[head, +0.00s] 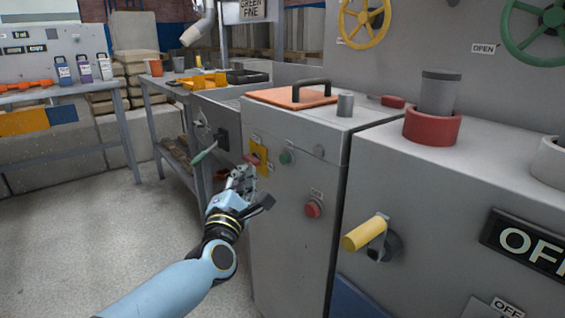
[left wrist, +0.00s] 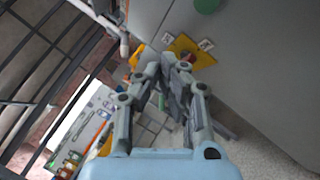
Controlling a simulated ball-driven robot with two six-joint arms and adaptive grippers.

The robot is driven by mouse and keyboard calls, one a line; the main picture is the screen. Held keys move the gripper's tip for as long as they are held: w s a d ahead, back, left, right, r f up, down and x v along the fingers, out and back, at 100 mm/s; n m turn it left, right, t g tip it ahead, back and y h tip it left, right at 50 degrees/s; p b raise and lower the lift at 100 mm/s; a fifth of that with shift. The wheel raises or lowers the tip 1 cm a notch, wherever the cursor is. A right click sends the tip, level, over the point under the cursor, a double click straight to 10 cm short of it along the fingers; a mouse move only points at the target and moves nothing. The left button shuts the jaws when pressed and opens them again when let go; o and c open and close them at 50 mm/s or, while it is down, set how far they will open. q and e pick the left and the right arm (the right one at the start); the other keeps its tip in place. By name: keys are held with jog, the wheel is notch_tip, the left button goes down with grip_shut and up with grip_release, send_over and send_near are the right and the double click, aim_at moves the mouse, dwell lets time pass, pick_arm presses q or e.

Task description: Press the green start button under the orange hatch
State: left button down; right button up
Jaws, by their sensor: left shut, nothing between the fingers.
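The green start button (head: 286,157) is on the front face of the grey cabinet, below the orange hatch (head: 285,96) with its dark handle. It also shows at the top edge of the left wrist view (left wrist: 207,4), partly cut off. My left gripper (head: 244,174) is shut and empty, in front of the cabinet's left part. It is left of and a little below the green button, apart from it. In the left wrist view its fingertips (left wrist: 168,58) lie over the edge of a yellow plate (left wrist: 203,50). My right gripper is not in view.
The yellow plate with a red part is left of the green button. A red button (head: 313,208) is lower right. A yellow-gripped lever (head: 365,233) sticks out at the right. A green-handled lever (head: 205,152) is at the left. The floor at left is clear.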

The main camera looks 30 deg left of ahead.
aim_at(285, 159)
pick_arm(q)
jog(key=w+d+b, duration=0.1)
jog(key=w+d, duration=0.1)
jog(key=w, duration=0.3)
jog(key=shift+w+d+b, duration=0.15)
jog(key=shift+w+b, duration=0.2)
dwell(0.4)
dwell(0.8)
jog(key=shift+w, duration=0.1)
jog(key=shift+w+d, duration=0.15)
jog(key=shift+w, duration=0.1)
